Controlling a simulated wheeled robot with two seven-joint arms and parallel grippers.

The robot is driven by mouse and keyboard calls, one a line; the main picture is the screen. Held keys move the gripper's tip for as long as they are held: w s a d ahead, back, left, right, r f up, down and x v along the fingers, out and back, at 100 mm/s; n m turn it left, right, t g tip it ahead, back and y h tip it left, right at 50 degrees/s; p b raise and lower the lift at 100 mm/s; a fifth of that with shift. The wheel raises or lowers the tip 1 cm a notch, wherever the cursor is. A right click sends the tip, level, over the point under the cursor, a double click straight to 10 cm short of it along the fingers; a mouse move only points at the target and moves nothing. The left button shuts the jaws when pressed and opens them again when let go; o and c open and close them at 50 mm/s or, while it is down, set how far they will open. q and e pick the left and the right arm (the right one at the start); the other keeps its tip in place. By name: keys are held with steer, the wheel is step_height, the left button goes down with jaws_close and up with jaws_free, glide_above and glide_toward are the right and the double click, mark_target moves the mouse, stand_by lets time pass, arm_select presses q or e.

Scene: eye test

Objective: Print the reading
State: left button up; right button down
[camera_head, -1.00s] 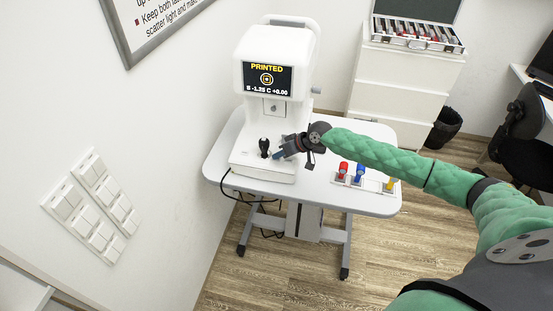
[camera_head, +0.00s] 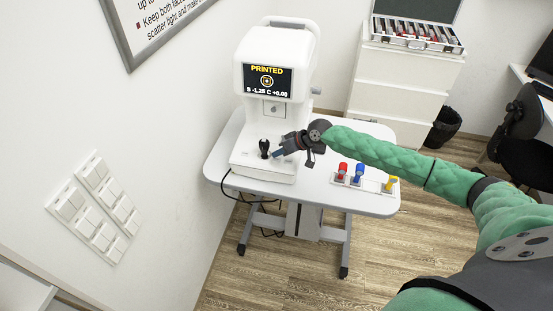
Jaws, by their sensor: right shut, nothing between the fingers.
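The white eye-testing machine (camera_head: 275,120) stands on a white wheeled table (camera_head: 330,196). Its screen (camera_head: 268,80) shows "PRINTED" in yellow above a round target, with the line "S -1.25 C +0.00" below. A black joystick (camera_head: 264,147) stands upright on the machine's base (camera_head: 262,170). My right gripper (camera_head: 277,154) is shut and empty, with its tips over the base just to the right of the joystick. I cannot tell whether the tips touch the base. My left gripper is not in view.
A white rack with red (camera_head: 342,170), blue (camera_head: 358,173) and yellow (camera_head: 390,183) items sits on the table's right side, below my right arm. A white drawer cabinet (camera_head: 405,85) with an open case (camera_head: 415,36) stands behind. Wall switches (camera_head: 95,210) are at left.

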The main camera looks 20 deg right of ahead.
steer(key=shift+s+a+r+p, duration=0.15)
steer(key=shift+r+p, duration=0.6)
steer(key=shift+r, duration=0.45)
steer(key=shift+s+r+p, duration=0.1)
steer(key=shift+r+p, duration=0.65)
steer(key=shift+r, duration=0.4)
steer(key=shift+s+a+f, duration=0.1)
